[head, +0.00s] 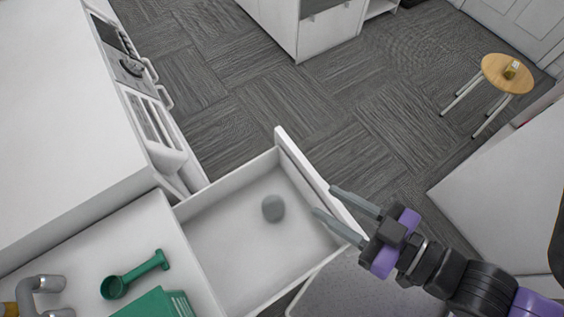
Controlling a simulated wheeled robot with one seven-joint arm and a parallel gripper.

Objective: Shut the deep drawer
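The deep drawer (215,240) is white and pulled well out from the counter in the head view. A grey round object (273,208) lies on its floor. The drawer's front panel (305,178) faces to the upper right. My gripper (336,203) is at the right end of this front panel. Its two grey fingers are spread apart, with a gap between them. One finger lies in line with the panel's edge; whether it touches I cannot tell. I see nothing held between the fingers.
A sink or counter area (150,235) with a green scoop (134,275) and a green box (157,303) is at lower left. An oven (150,125) stands beyond the drawer. A round stool (507,73) is at upper right. Carpet floor (370,150) is open beyond the drawer.

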